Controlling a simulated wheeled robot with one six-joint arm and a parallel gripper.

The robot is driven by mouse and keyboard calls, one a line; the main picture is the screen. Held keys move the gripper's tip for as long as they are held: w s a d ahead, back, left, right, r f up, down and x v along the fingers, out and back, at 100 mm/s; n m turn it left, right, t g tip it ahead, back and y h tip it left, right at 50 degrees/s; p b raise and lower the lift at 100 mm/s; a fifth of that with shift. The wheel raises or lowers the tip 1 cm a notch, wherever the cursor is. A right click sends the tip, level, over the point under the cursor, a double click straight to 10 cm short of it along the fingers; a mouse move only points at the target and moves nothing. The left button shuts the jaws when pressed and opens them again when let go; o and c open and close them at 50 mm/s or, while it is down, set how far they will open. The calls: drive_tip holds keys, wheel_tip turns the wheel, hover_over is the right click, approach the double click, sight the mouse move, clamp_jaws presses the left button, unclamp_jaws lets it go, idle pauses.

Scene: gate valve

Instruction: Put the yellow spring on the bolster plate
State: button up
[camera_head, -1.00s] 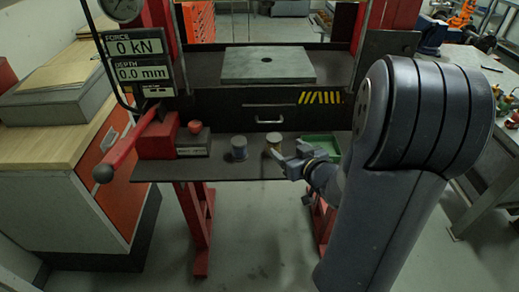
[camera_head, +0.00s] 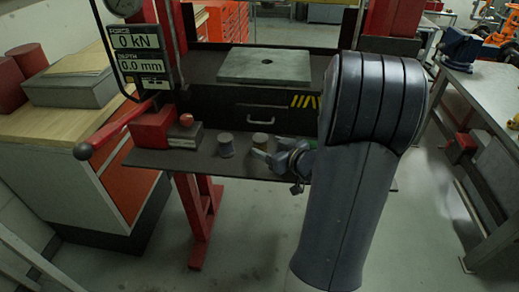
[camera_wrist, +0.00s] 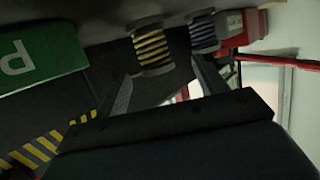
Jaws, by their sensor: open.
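The yellow spring (camera_head: 261,139) stands on the dark shelf at the front of the press, and it also shows between my finger lines in the wrist view (camera_wrist: 153,47). My gripper (camera_head: 263,157) is open and empty, its fingers just in front of the yellow spring. In the wrist view my gripper (camera_wrist: 165,78) has its fingers spread, with the spring beyond the tips, seemingly apart from them. The bolster plate (camera_head: 290,67) is a flat grey slab with a centre hole, on the press bed above and behind the shelf. Its top is bare.
A blue-grey spring (camera_head: 227,146) stands left of the yellow one, also near it in the wrist view (camera_wrist: 202,34). A red block with a lever (camera_head: 152,130) is farther left. A green item marked P (camera_wrist: 40,66) lies on the other side. A drawer (camera_head: 262,120) is below the plate.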

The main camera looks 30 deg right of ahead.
sight(264, 140)
drive_tip(key=shift+d+r+p+x, duration=0.15)
drive_tip(key=shift+p+x, duration=0.1)
drive_tip(key=shift+x, duration=1.15)
drive_tip(key=shift+d+r+p+x, duration=0.15)
drive_tip(key=shift+p+x, duration=0.1)
drive_tip(key=shift+x, duration=1.2)
drive_tip(key=shift+c, duration=0.5)
drive_tip(key=c, duration=1.2)
drive_tip(key=shift+w+r, duration=0.1)
drive_tip(key=shift+c, duration=0.4)
